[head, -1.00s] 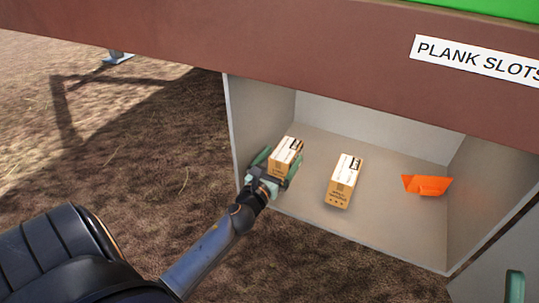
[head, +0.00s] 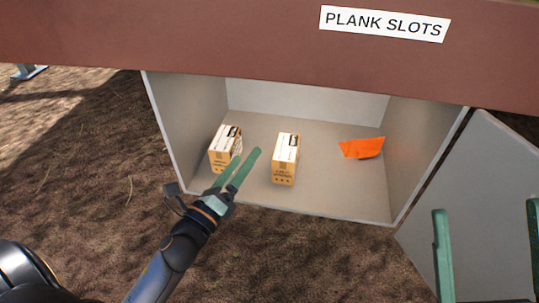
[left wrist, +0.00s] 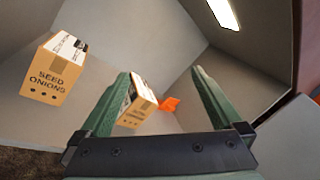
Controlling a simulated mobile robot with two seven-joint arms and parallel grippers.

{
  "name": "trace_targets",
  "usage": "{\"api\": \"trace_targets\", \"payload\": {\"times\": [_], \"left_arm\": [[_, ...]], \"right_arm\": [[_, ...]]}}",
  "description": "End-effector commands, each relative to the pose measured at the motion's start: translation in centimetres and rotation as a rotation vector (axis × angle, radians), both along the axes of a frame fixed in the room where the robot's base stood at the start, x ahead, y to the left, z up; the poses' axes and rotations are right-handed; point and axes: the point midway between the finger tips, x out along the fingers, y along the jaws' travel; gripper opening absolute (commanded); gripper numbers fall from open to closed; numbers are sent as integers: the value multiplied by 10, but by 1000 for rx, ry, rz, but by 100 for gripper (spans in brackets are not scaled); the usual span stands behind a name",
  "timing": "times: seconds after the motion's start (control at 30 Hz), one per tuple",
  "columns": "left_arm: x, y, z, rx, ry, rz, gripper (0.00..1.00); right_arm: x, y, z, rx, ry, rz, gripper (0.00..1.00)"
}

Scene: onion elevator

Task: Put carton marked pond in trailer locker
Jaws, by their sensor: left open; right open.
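The open locker (head: 188,115) is a grey box under the brown trailer side. Two cartons with white tops stand inside: a left carton (head: 225,150) and a right carton (head: 285,165). I cannot read "pond" on either. In the left wrist view, the left carton (left wrist: 55,78) reads "SEED ONIONS"; the right carton (left wrist: 138,108) shows between the fingers but farther off. My left gripper (head: 246,157) is open and empty at the locker mouth, its fingers reaching in front of the gap between the cartons. My right gripper (head: 486,207) is open and empty at right.
An orange object (head: 362,148) lies on the locker floor at right. The locker's grey door (head: 465,170) hangs open on the right side. A "PLANK SLOTS" sign (head: 385,23) is on the trailer side above. Bare ground lies in front.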

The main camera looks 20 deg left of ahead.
Motion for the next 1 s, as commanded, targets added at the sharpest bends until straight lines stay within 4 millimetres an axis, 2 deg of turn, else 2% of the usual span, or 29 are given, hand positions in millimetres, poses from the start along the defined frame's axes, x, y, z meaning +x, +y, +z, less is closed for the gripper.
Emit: {"api": "trace_targets", "payload": {"times": [0.03,0.2,0.33,0.4,0.5,0.7,1.0], "left_arm": [[-7,-23,20,-187,-30,-112,100],[-43,-86,86,-846,-41,-519,100],[-78,-115,131,-1294,31,-826,100],[-95,-124,151,-1485,85,-962,100],[-112,-131,171,-1682,155,-1108,100],[-125,-133,185,-1833,219,-1219,100],[-125,-133,184,-1832,219,-1216,100]], "right_arm": [[0,0,0,0,0,0,100],[0,0,0,2,0,-1,100],[0,0,0,5,1,-2,100],[0,0,0,5,1,-2,100],[0,0,1,6,0,-2,100],[0,0,1,6,0,-2,100],[0,0,1,5,0,-2,100]]}}
